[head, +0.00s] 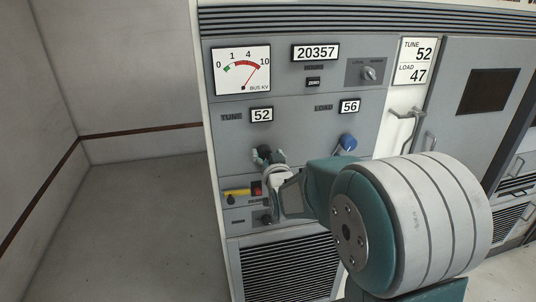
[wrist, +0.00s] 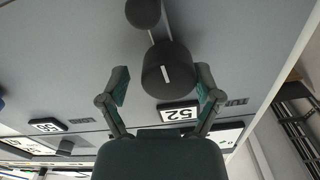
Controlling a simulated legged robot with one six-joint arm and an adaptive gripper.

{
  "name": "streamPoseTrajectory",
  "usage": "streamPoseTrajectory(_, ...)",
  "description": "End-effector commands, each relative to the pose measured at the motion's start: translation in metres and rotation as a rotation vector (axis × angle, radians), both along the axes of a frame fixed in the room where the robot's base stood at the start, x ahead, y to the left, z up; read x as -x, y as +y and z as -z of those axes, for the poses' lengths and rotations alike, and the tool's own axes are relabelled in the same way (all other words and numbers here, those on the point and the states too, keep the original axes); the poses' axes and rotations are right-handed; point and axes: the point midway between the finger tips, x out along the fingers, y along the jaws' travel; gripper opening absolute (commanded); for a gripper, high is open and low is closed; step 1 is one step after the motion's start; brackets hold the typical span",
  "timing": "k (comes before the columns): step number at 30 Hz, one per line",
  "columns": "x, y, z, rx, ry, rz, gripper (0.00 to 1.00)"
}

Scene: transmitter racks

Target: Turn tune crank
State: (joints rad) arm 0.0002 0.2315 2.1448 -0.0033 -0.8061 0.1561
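The tune crank (wrist: 168,72) is a black hub with a white line; an arm runs from it to a round black knob (wrist: 143,13). In the wrist view, which is upside down, the hub lies between the spread fingers of my gripper (wrist: 163,80), with gaps on both sides. In the head view my gripper (head: 270,162) is at the panel below the TUNE display (head: 261,115), and it mostly hides the crank. The TUNE display reads 52. A white placard (head: 415,62) reads TUNE 52, LOAD 47.
The LOAD display (head: 349,106) reads 56, above a blue knob (head: 347,142). A yellow-handled item (head: 237,194) and a red switch (head: 257,188) sit low on the panel, close to my gripper. A door handle (head: 407,116) sticks out at right. The floor (head: 140,220) at left is clear.

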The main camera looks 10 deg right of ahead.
Motion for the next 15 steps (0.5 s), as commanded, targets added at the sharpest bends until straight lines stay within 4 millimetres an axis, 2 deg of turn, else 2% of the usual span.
streamPoseTrajectory(1,0.0,0.0,0.0001,0.0,0.0,0.002,0.33)
streamPoseTrajectory(2,0.0,0.0004,0.0001,0.0,0.0,0.002,0.2)
streamPoseTrajectory(3,-0.0001,0.0003,0.0002,0.0,0.001,0.003,0.13)
streamPoseTrajectory(11,0.0,0.0006,0.0009,0.013,0.002,-0.001,0.13)
streamPoseTrajectory(15,0.0,0.0008,0.0011,0.095,0.003,0.0,0.14)
